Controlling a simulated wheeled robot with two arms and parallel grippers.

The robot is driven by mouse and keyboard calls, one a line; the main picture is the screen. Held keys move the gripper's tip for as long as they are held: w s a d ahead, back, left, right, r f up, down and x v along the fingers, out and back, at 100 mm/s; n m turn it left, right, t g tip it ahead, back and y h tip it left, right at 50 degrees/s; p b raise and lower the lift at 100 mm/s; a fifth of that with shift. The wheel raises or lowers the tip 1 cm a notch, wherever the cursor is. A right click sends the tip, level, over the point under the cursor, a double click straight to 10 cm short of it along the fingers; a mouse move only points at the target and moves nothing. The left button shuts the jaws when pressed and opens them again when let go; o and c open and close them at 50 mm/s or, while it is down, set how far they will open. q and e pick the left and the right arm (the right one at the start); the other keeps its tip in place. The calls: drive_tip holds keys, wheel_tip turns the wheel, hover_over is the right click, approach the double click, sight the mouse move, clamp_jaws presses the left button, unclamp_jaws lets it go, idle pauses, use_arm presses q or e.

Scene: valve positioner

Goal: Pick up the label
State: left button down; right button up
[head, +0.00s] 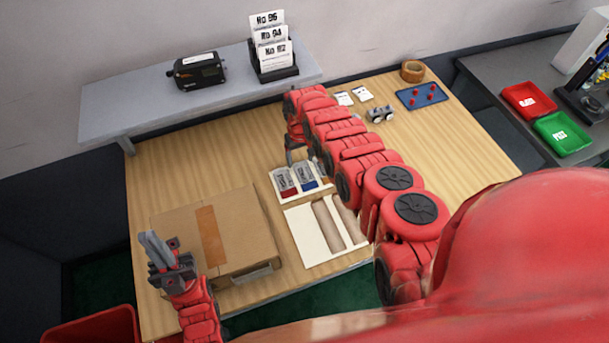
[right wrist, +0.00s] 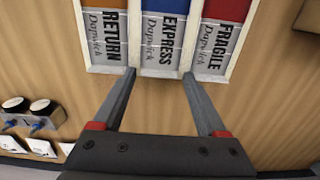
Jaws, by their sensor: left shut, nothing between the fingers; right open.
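Three labels lie side by side in a white tray (head: 306,195). In the right wrist view they are an orange RETURN label (right wrist: 104,38), a blue EXPRESS label (right wrist: 163,42) and a red FRAGILE label (right wrist: 218,42). In the head view, my right arm partly hides the orange one. My right gripper (right wrist: 159,74) is open and empty over the tray's edge, its fingertips on either side of the EXPRESS label's near end in the picture. I cannot tell its height. My left gripper (head: 155,246) is shut and empty by the cardboard box's left side.
A taped cardboard box (head: 250,230) sits on the wooden table (head: 160,180). A white board with brown strips (head: 326,225) lies beside it. Behind are a small metal device (head: 380,114), a blue board (head: 422,96), a tape roll (head: 412,71) and a grey shelf (head: 140,112).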

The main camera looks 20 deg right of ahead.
drive_tip(key=shift+f, duration=0.5)
drive_tip(key=shift+r, duration=0.1)
drive_tip(key=c, duration=1.1)
drive_tip(key=shift+r, duration=0.1)
